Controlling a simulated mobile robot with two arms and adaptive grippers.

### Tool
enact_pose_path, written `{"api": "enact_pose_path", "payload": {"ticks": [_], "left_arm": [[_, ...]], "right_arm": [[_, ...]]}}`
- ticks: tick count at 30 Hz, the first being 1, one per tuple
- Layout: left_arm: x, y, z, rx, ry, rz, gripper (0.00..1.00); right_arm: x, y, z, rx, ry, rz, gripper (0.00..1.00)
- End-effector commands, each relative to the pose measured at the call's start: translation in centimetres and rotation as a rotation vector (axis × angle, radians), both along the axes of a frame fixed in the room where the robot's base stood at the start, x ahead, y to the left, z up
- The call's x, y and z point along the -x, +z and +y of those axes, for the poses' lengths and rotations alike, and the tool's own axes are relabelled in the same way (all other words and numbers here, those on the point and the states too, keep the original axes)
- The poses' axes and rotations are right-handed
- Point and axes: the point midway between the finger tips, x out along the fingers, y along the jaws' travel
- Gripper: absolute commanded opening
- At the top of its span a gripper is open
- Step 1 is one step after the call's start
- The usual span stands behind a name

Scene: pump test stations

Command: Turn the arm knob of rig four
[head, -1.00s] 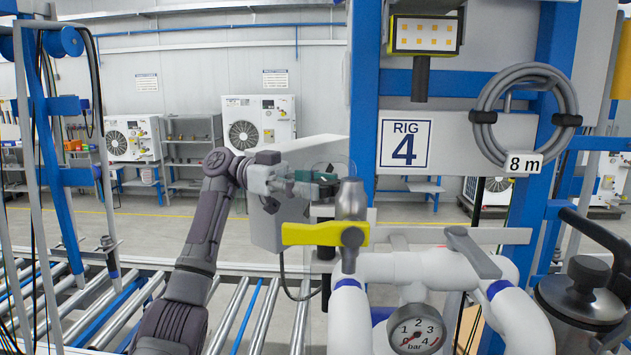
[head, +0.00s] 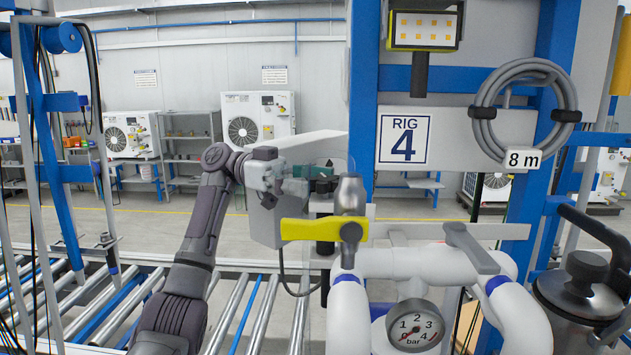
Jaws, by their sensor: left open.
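The rig four sign (head: 403,138) is on a blue frame at centre right. My left gripper (head: 314,180) comes in from the left at the centre, beside a grey box with a dark stem and fittings. It is open, and its fingers reach toward a teal and dark part (head: 314,171) behind the grey valve stem. I cannot tell whether that part is the arm knob or whether the fingers touch it. The valve and its yellow handle (head: 311,229) are in front and hide part of this area. My right gripper is not in view.
White pipes (head: 400,263) with a pressure gauge (head: 414,328) stand close in front at lower right. A grey canister (head: 583,300) is at far right. A roller conveyor (head: 235,312) lies at lower left. A coiled hose (head: 526,100) hangs upper right.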

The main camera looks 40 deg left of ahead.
Motion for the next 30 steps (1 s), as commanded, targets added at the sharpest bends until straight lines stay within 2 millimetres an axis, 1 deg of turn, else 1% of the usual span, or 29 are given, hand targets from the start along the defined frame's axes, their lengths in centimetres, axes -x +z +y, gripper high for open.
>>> {"api": "enact_pose_path", "payload": {"ticks": [6, 9, 12, 16, 24, 26, 30], "left_arm": [[0.3, 0.1, 3.7, 0.004, 0.004, 0.000, 0.83], [0.5, 0.1, 5.1, 0.003, 0.003, 0.000, 0.83], [0.6, 0.0, 6.1, 0.002, 0.002, 0.002, 0.83], [0.6, 0.0, 6.8, 0.001, 0.001, 0.000, 0.83], [0.7, 0.0, 6.9, 0.001, 0.000, 0.000, 0.83], [0.7, 0.0, 6.9, 0.001, 0.001, 0.000, 0.73], [0.6, -0.1, 6.9, 0.001, 0.002, 0.003, 0.50]], "right_arm": [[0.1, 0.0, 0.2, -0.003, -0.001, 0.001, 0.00], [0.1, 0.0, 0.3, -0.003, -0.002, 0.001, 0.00], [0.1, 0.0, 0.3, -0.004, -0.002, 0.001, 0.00], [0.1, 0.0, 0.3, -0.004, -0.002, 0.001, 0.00], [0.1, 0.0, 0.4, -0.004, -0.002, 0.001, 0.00], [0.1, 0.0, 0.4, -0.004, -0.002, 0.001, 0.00], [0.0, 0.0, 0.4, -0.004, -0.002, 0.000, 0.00]]}}
